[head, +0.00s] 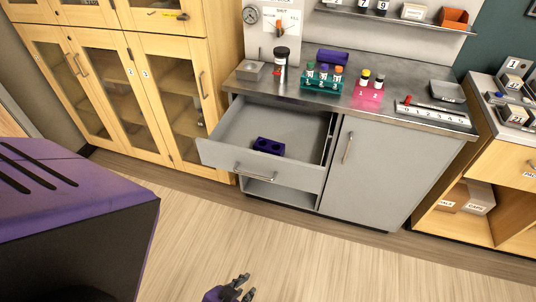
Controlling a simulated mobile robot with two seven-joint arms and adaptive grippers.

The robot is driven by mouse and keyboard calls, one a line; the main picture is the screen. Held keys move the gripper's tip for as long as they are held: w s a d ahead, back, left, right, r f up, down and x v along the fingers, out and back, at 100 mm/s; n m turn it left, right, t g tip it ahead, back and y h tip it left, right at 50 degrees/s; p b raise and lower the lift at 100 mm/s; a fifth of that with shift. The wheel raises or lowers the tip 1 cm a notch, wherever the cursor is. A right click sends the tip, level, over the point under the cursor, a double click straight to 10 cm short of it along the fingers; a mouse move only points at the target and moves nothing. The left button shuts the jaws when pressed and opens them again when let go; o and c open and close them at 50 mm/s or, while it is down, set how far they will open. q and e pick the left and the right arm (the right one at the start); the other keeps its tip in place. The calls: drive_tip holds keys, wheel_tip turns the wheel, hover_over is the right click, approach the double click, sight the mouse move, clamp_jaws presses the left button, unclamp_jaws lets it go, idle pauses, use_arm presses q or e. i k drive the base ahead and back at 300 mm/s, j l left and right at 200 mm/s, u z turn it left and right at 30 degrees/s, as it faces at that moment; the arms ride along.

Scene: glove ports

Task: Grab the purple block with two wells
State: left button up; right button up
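A purple block (269,146) with two dark round wells in its top lies in the open grey drawer (228,126), towards its front. The wells look empty. My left gripper (246,286) shows at the bottom edge, low over the floor and well in front of the drawer. Its two dark fingers look spread apart with nothing between them. It is far from the block and not touching anything. My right gripper is not in view.
Another purple block (333,56) lies at the back of the steel counter (395,76). A green rack (321,84) and a pink block (367,94) hold vials there. The drawer front (255,170) with its handle sticks out. The floor before it is clear.

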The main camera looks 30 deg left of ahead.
sight(262, 144)
drive_tip(key=i+j+u, duration=0.15)
drive_tip(key=j, duration=0.35)
drive_tip(key=i+j+u, duration=0.1)
drive_tip(key=i+j, duration=0.2)
drive_tip(key=j, duration=0.15)
drive_tip(key=i+j+u, duration=0.15)
drive_tip(key=j, duration=0.25)
drive_tip(key=i+j+u, duration=0.1)
drive_tip(key=i+j, duration=0.3)
